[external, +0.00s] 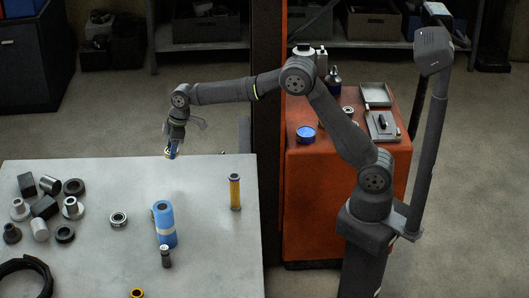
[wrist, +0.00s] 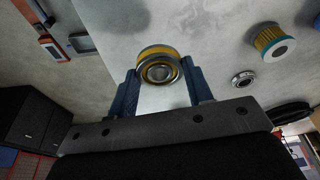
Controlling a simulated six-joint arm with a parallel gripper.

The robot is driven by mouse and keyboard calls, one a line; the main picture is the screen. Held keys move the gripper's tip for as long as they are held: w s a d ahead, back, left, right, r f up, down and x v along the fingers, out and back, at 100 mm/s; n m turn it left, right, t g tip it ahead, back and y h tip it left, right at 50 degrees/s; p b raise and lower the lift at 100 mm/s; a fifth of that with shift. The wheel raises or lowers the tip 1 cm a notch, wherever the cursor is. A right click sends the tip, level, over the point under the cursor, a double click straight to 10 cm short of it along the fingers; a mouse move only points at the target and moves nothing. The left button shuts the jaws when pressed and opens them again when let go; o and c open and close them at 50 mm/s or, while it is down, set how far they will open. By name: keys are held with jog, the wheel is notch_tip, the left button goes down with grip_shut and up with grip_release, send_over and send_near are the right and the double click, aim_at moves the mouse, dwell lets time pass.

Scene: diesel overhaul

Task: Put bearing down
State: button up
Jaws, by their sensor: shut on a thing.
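My gripper (external: 171,151) is at the far edge of the grey table (external: 90,180) in the external view, raised above its surface. In the wrist view my gripper (wrist: 160,78) is shut on a bearing (wrist: 160,67), a metal ring with a yellow band and a dark bore. The blue fingers hold it from both sides. In the external view the held bearing is too small to make out clearly.
The far middle is clear. An orange cabinet (external: 320,200) is to the right.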

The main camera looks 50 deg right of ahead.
jog(key=shift+w+d+r, duration=0.1)
jog(key=shift+d+r, duration=0.25)
jog(key=shift+d, duration=0.25)
jog(key=shift+w+d+r, duration=0.1)
jog(key=shift+d+r, duration=0.25)
jog(key=shift+d, duration=0.25)
